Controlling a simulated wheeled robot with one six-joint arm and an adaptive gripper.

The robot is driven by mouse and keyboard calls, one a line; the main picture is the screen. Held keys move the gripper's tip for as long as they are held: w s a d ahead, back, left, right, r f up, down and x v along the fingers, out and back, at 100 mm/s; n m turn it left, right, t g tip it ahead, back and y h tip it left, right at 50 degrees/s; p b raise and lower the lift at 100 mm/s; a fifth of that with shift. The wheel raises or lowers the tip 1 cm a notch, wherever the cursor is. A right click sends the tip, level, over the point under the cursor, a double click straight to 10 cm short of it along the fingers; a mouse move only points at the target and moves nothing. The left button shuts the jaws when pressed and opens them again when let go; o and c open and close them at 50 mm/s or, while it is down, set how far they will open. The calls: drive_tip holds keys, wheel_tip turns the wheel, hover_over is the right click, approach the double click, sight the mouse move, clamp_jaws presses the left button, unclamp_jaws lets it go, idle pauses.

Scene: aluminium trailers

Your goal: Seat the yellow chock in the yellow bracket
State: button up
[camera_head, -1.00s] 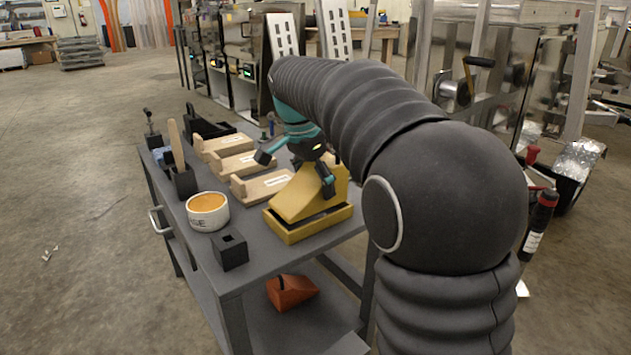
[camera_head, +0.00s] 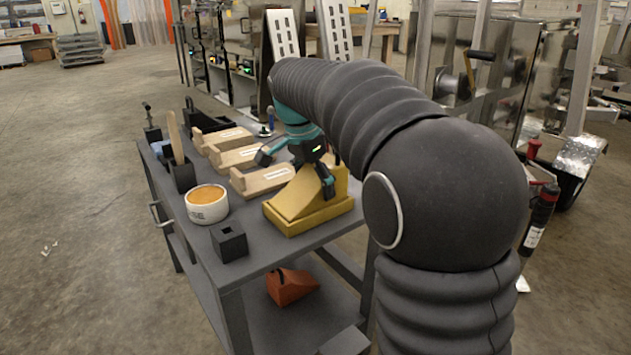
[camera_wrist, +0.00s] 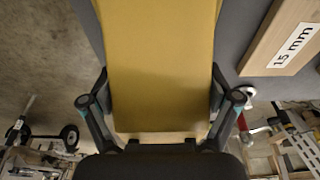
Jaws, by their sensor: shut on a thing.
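The yellow chock (camera_head: 296,199) is a wedge with a sloped face. It sits low in the yellow bracket (camera_head: 310,222), a shallow tray-like base at the right part of the cart top. The bracket's rim hides the chock's underside, so I cannot tell whether it touches the bottom all along. My gripper (camera_head: 297,172) is shut on the chock, with one finger on each side. In the wrist view, the chock (camera_wrist: 160,70) fills the middle between the fingers of my gripper (camera_wrist: 160,105). The bracket cannot be made out clearly there.
Several wooden chocks lie behind on the cart, the nearest (camera_head: 262,180) close to the bracket. A white cup (camera_head: 207,206) with orange contents and a black block (camera_head: 229,243) stand to the left. An orange chock (camera_head: 292,287) lies on the lower shelf (camera_head: 270,325).

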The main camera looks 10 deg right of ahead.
sight(304, 181)
drive_tip(key=shift+b+x, duration=0.55)
drive_tip(key=shift+x, duration=0.35)
drive_tip(key=o, duration=1.5)
drive_tip(key=shift+a, duration=0.15)
drive_tip(key=v, duration=1.1)
drive_tip(key=shift+s+a+r, duration=0.1)
drive_tip(key=shift+s+r, duration=0.05)
drive_tip(key=shift+r, duration=0.3)
